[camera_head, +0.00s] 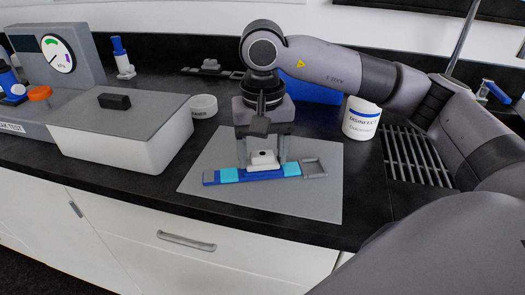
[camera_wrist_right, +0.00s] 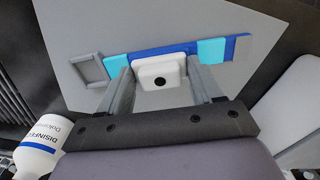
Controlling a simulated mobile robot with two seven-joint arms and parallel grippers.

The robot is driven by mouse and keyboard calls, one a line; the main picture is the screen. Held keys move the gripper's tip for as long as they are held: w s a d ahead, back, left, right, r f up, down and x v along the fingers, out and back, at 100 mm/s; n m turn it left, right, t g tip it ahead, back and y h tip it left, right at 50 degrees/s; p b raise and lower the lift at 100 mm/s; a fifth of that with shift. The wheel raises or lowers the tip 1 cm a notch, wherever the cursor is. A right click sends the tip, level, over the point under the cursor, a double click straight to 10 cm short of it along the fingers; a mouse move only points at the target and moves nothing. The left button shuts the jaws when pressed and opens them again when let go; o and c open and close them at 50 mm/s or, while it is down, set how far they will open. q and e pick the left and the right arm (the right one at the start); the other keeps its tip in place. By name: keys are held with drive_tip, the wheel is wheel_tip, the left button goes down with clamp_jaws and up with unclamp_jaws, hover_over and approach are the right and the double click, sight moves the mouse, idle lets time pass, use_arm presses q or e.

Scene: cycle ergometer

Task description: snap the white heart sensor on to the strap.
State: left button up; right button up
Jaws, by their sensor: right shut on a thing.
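The strap (camera_head: 261,174) lies across the grey mat (camera_head: 225,198), dark blue with two light-blue patches and a grey buckle at its right end. The strap also shows in the right wrist view (camera_wrist_right: 240,48), with the buckle (camera_wrist_right: 86,70) at left. My right gripper (camera_head: 262,152) points down over the strap's middle, shut on the white heart sensor (camera_head: 264,160). In the right wrist view the sensor (camera_wrist_right: 160,73), with a dark round spot, sits between the fingers, over the strap between the light-blue patches. Whether it touches the strap I cannot tell. My left gripper is not in view.
A lidded white box (camera_head: 125,135) stands left of the mat. A disinfectant tub (camera_head: 361,118) stands behind its right side, near a metal drain grille (camera_head: 412,158). A small round tub (camera_head: 203,106) and a blue box (camera_head: 312,92) are behind. The mat's front is clear.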

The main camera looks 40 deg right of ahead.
drive_tip(key=shift+f, duration=0.15)
idle(0.5)
drive_tip(key=o, duration=1.2)
drive_tip(key=shift+r+p, duration=2.05)
drive_tip(key=shift+r, duration=1.5)
drive_tip(key=shift+s, duration=0.1)
